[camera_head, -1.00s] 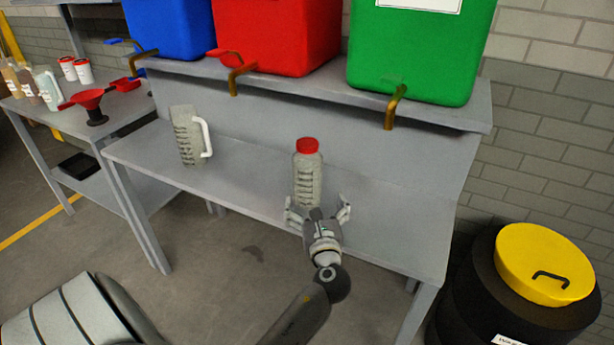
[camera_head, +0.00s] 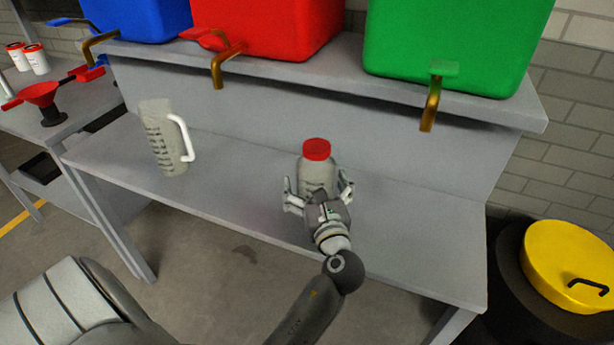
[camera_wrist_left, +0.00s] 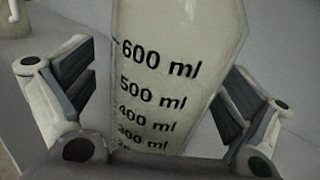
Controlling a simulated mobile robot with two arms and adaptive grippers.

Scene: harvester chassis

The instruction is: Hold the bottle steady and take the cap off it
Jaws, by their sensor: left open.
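The bottle (camera_head: 316,176) stands upright on the grey bench, pale and translucent, with a red cap (camera_head: 316,149) on top. My left gripper (camera_head: 319,190) is open, with one finger on each side of the bottle. In the left wrist view the bottle (camera_wrist_left: 175,70) shows its volume marks, between the open fingers of my left gripper (camera_wrist_left: 165,95). A gap shows on the left side there; contact on the right cannot be told. The cap is outside the wrist view. My right gripper is not in view.
A measuring jug (camera_head: 163,140) with a white handle stands on the bench (camera_head: 235,180) to the left. Blue, red and green (camera_head: 455,40) containers with brass taps stand on the shelf above. A black drum with a yellow lid (camera_head: 575,262) is at the right.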

